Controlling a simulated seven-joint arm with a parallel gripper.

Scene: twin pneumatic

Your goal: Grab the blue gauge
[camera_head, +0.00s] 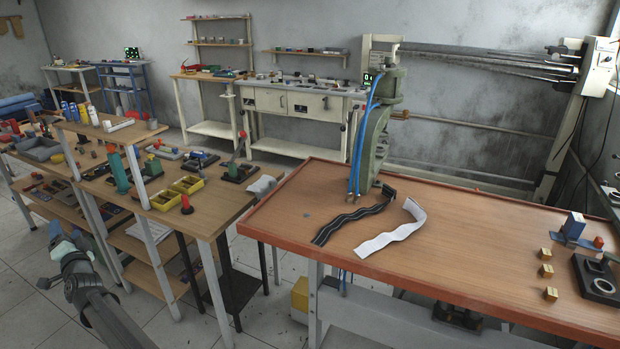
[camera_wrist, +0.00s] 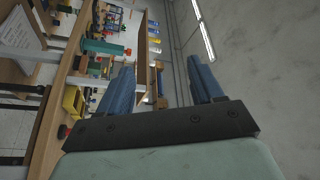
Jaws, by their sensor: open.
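A blue upright block (camera_head: 575,225) stands on a flat blue base at the right of the red-edged table. It may be the blue gauge, but it is too small to be sure. My gripper (camera_head: 48,256) is at the lower left in the head view, far from that block and beside the left workbench. In the wrist view my gripper (camera_wrist: 162,65) shows two blue fingers standing apart with nothing between them. The blue block is not in the wrist view.
The red-edged table (camera_head: 450,235) holds a green press (camera_head: 374,140), a black strip (camera_head: 350,220), a white strip (camera_head: 390,235), small brass blocks (camera_head: 546,271) and a black ringed fixture (camera_head: 598,283). The left workbench (camera_head: 215,205) is cluttered with bins and tools.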

